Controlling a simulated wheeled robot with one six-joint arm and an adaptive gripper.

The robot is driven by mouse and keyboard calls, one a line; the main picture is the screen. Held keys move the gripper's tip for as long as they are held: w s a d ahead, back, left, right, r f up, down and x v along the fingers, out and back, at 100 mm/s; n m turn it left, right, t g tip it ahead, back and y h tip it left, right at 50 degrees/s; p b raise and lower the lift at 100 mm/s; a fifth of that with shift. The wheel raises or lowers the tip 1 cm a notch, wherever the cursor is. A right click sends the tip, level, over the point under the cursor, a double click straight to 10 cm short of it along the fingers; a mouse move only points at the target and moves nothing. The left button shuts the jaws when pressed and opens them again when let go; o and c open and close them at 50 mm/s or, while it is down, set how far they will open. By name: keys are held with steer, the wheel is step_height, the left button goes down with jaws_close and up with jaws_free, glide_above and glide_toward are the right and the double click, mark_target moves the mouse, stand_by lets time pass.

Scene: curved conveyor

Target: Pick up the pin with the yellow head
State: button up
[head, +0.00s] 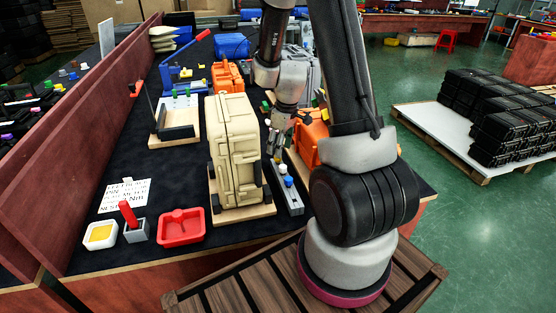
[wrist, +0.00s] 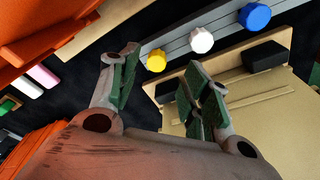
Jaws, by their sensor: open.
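The pin with the yellow head (wrist: 156,61) stands in a grey slotted rail (wrist: 183,45), in a row with a white-headed pin (wrist: 201,40) and a blue-headed pin (wrist: 255,16). In the wrist view my gripper (wrist: 163,66) is open and empty. The yellow head appears between its two fingertips, beyond them; I cannot tell the exact gap. In the head view my gripper (head: 274,143) points down over the far end of the rail (head: 292,202). There the white head (head: 283,170) and blue head (head: 288,181) show, but I cannot make out the yellow one.
A tall beige case (head: 232,150) on a wooden board stands close left of the rail. An orange case (head: 311,138) stands close on the right. A red tray (head: 181,228) and a white container with yellow contents (head: 100,235) are at the front left.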

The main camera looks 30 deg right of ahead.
steer(key=f, duration=0.2)
steer(key=w+f, duration=0.1)
steer(key=f, duration=0.1)
steer(key=shift+f, duration=0.3)
steer(key=shift+c, duration=0.5)
steer(key=c, duration=0.9)
step_height(320, 180, up, 14)
steer(key=shift+f, duration=0.2)
